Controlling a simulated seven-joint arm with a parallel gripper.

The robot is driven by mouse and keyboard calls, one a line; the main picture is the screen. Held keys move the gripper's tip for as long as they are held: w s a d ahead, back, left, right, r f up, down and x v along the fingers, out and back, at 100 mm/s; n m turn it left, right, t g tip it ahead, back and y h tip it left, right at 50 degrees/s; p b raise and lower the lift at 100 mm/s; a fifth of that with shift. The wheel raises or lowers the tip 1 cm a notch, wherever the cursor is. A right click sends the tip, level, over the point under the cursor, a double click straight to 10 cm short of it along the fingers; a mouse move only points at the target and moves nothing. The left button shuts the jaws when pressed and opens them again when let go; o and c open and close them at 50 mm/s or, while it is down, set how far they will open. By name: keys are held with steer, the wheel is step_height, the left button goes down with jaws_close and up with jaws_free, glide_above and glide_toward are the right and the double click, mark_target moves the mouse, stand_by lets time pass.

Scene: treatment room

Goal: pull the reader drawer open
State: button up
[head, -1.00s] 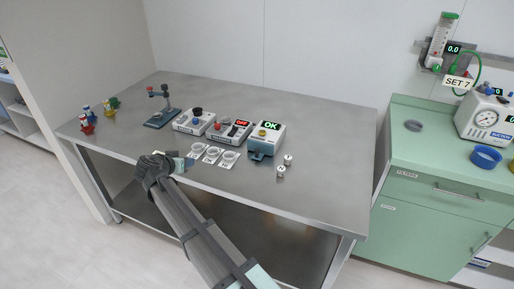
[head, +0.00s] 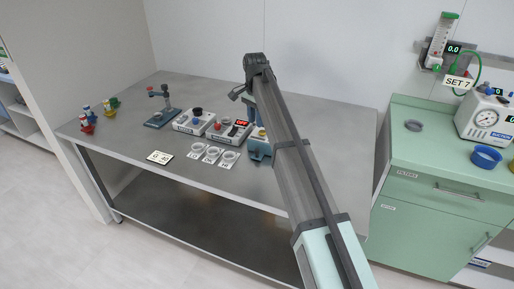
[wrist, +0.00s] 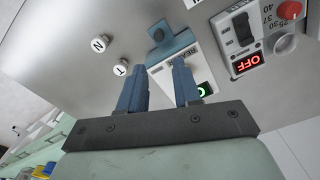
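The reader (wrist: 196,62) is a white box with a green display. In the wrist view its teal drawer front (wrist: 170,48), with a dark round spot, juts from the box; I cannot tell how far it is pulled out. In the head view the reader (head: 257,134) and its drawer front (head: 257,152) are partly hidden by my arm. My gripper (wrist: 158,78) is open and empty, its two blue fingers apart over the reader. In the wrist view the drawer front lies beyond the fingertips, with no contact visible.
The heater unit with a red OFF display (wrist: 246,63) stands beside the reader. Two white caps marked N (wrist: 98,43) and T (wrist: 120,68) lie on the other side. White cups (head: 213,153) and a card (head: 159,157) lie near the bench's front edge.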

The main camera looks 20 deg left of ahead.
mark_target(257, 150)
steer(key=f, duration=1.3)
steer(key=shift+w+d+f, duration=0.1)
steer(key=shift+d+f, duration=0.1)
steer(key=shift+f, duration=0.05)
steer(key=shift+c, duration=0.3)
jaws_close()
